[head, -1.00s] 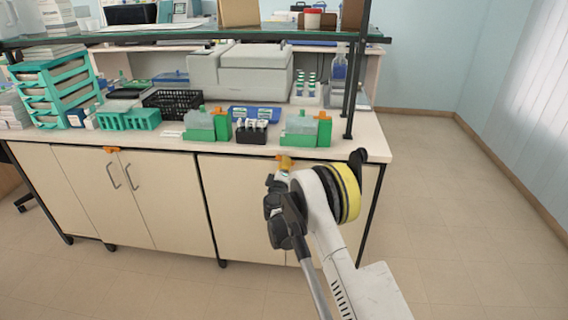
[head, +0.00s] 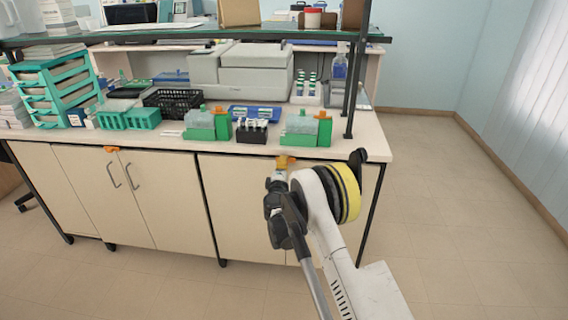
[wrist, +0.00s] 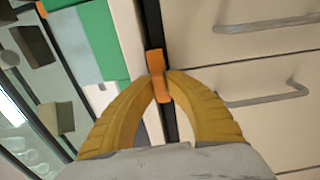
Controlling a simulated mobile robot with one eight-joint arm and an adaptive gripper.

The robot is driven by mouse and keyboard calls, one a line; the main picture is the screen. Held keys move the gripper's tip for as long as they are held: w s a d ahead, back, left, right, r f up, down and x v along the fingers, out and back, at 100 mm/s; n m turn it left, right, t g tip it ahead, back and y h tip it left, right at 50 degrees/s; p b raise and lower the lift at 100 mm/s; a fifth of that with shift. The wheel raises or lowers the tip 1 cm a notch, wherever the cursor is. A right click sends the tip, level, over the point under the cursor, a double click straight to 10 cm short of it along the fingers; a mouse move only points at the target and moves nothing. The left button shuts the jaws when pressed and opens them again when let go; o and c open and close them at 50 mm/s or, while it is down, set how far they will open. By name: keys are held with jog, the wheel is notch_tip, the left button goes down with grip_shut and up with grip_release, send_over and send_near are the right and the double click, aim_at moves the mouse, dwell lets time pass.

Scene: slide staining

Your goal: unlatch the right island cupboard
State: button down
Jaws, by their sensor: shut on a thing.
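The right island cupboard (head: 238,215) has pale doors below the worktop, partly hidden behind my arm in the head view. Its orange latch (head: 285,161) sits at the top edge of the doors, just under the worktop. In the wrist view the latch (wrist: 156,73) lies roughly along the dark strip between worktop and doors. My gripper (wrist: 162,85) has its two yellow fingers closed on the latch, one tip on each side. In the head view my gripper (head: 280,172) is small and mostly hidden by its own wrist. Two grey door handles (wrist: 265,24) show beside it.
The left cupboard (head: 125,195) has its own orange latch (head: 110,149). Green staining boxes (head: 300,138) and a dark tube rack (head: 252,132) stand on the worktop (head: 360,148) above my gripper. The floor to the right is clear.

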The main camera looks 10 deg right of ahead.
jog(key=c, duration=1.4)
grip_release()
jog(key=v, duration=1.2)
jog(key=shift+r, duration=0.15)
